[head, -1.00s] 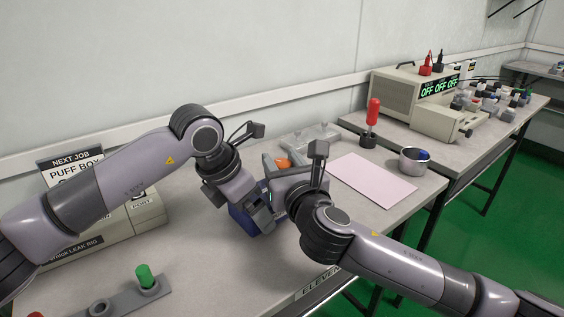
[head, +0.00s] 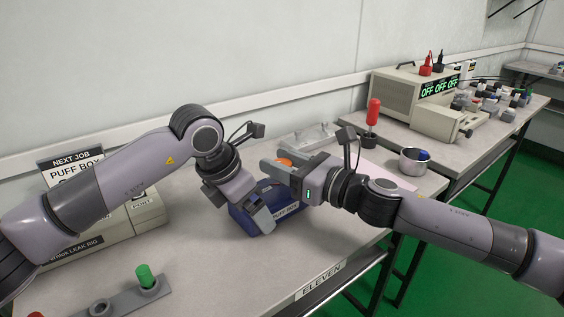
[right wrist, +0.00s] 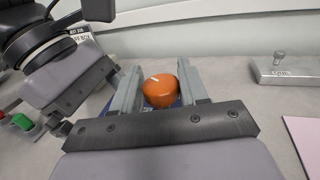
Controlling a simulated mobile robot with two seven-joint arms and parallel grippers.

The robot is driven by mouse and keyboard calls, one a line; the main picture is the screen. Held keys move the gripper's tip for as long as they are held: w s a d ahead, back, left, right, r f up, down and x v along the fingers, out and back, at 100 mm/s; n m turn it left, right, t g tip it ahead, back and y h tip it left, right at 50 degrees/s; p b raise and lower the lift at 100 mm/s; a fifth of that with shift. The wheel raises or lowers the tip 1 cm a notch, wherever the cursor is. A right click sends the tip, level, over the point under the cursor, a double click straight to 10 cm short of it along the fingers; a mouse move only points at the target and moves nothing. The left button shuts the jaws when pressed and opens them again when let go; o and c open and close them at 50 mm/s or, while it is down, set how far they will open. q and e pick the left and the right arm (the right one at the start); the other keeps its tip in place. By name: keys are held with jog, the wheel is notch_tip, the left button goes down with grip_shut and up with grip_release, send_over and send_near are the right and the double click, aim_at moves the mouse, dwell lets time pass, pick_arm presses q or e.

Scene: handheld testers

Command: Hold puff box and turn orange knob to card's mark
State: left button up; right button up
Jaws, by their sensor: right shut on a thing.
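The blue puff box (head: 285,211) sits on the near table, its label facing the front edge. The orange knob (head: 284,162) on its top is mostly covered by my right gripper (head: 281,168). In the right wrist view, the knob (right wrist: 160,92) lies between both fingers, with a white mark near its upper left; the gripper is shut on it. My left gripper (head: 260,212) is at the box's left part, one finger across the front face; its other finger is hidden, so its grip is unclear. The job card (head: 75,163) stands at left, reading "NEXT JOB PUFF BOX"; its lower part is covered by my left arm.
A leak rig (head: 115,235) and a grey holder with a green peg (head: 146,276) are at left. A grey fixture (head: 310,135), red-handled tool (head: 373,115) and metal cup (head: 413,162) stand behind and right. The table's front middle is clear.

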jog(key=shift+w+n+g+y, duration=0.1)
jog(key=shift+n+g+y, duration=0.8)
jog(key=shift+g, duration=0.45)
jog(key=shift+n+g+y, duration=0.7)
jog(key=shift+n+g, duration=0.4)
jog(key=shift+g, duration=0.55)
jog(key=o, duration=1)
jog(key=shift+c, duration=0.2)
jog(key=shift+d, duration=0.15)
jog(key=v, duration=1.2)
pick_arm(q)
jog(key=o, duration=0.9)
